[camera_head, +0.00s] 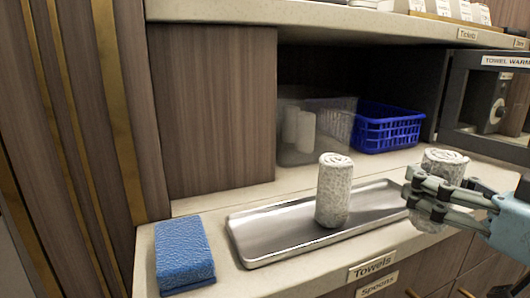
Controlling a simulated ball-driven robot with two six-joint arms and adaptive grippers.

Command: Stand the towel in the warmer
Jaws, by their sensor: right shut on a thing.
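A white rolled towel (441,167) is held in my right gripper (425,190) at the right, upright or nearly so, above the counter by the tray's right end. The fingers cover its lower part. A second rolled towel (333,190) stands upright on a metal tray (270,228). The towel warmer (468,90), a dark box with a "TOWEL WARM…" label and a framed front, stands at the right edge and is cut off by the picture. My left gripper is not in view.
A blue folded cloth or sponge (184,255) lies left of the tray. A blue basket (388,127) and a clear bin (300,148) with white rolls stand in the recess behind. A shelf (320,22) overhangs them. The counter front carries a "Towels" label (372,266).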

